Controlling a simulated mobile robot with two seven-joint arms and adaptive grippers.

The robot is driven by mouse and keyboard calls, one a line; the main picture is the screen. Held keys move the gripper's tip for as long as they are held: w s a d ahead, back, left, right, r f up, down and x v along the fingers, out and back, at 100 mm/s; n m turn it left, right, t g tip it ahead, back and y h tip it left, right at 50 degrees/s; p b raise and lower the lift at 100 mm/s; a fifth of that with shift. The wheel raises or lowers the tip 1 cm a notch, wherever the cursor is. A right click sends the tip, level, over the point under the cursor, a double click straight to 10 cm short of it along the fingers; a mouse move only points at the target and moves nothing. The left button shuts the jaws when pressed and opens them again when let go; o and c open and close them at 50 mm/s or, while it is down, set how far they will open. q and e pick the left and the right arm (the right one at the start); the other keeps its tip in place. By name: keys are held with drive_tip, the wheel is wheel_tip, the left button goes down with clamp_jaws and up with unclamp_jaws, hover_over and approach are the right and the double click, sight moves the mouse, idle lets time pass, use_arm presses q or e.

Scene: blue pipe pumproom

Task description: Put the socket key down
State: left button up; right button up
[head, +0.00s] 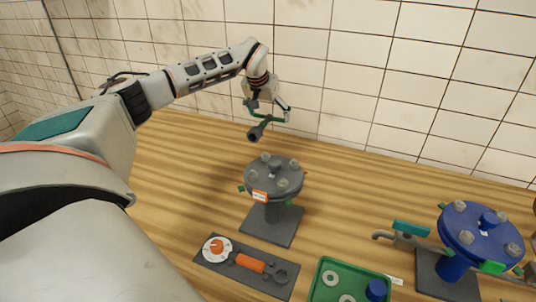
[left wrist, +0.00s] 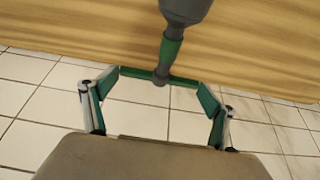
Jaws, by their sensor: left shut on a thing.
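The socket key (head: 257,131) is a dark grey tool with a thick round socket end. My left gripper (head: 269,118) is shut on it and holds it in the air, above and behind the grey flanged stand (head: 273,180). The socket end points down toward the front left in the head view. In the left wrist view the left gripper (left wrist: 161,77) pinches the key's thin end. The key's green band and grey socket (left wrist: 173,45) extend up the picture there. My right gripper is not in view.
A dark mat (head: 212,262) holds an orange-handled wrench (head: 252,264) and a white-and-orange disc (head: 217,248). A green tray (head: 318,281) holds washers and a blue part. A blue flanged stand (head: 482,236) and teal-handled valve (head: 411,228) stand right. Bare wood lies between the stands.

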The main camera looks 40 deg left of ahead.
sight(261, 125)
use_arm(q)
wheel_tip(261, 125, down, 14)
drive_tip(key=shift+f, duration=0.15)
idle(0.4)
drive_tip(key=shift+f, duration=0.2)
drive_tip(key=o, duration=1.6)
drive_tip(key=shift+c, duration=0.2)
drive_tip(key=shift+r, duration=0.25)
drive_tip(key=v, duration=1.1)
drive_tip(key=shift+s+d+r, duration=0.1)
drive_tip(key=shift+s+r, duration=0.05)
drive_tip(key=shift+r, duration=0.2)
